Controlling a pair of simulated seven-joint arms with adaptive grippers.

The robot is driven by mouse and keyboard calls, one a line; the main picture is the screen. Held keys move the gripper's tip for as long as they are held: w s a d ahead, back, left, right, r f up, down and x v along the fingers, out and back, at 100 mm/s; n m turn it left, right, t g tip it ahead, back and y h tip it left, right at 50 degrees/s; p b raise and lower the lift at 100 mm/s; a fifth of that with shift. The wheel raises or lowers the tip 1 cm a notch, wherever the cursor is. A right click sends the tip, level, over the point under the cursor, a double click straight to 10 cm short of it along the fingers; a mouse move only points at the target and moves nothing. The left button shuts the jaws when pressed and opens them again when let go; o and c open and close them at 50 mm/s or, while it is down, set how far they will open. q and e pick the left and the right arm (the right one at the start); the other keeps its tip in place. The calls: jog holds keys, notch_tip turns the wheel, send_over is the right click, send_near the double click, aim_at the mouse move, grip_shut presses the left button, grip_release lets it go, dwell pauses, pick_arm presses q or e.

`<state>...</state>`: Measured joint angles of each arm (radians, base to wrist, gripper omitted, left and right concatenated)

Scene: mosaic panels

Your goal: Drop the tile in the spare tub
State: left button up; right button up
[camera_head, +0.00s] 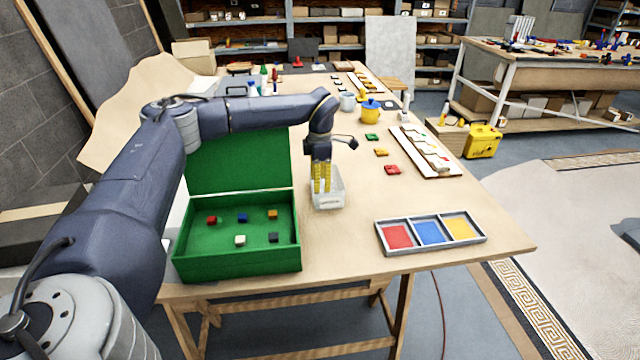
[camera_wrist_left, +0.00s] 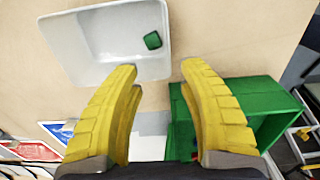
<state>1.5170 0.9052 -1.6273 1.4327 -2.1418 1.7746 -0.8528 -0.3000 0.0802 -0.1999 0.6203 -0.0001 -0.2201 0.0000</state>
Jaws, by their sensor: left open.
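The spare tub is a small white open tub (camera_head: 329,203) on the wooden table, right of the green box. It also shows in the left wrist view (camera_wrist_left: 98,50). A green tile (camera_wrist_left: 152,41) lies inside on its floor near one side; in the head view the tile does not show. My left gripper (camera_head: 321,189) points down over the tub, its yellow fingers hiding part of it. In the left wrist view the fingers (camera_wrist_left: 160,68) are apart with nothing between them. My right gripper is not in view.
An open green box (camera_head: 238,267) with several small coloured blocks stands left of the tub. A three-part tray (camera_head: 430,247) with red, blue and yellow sits front right. Green (camera_head: 371,137), yellow (camera_head: 381,152) and red (camera_head: 392,170) tiles lie beside a white panel (camera_head: 426,152).

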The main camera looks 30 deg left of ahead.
pick_arm(q)
notch_tip(320, 180, up, 12)
dwell(0.5)
jog(key=shift+r, duration=0.1)
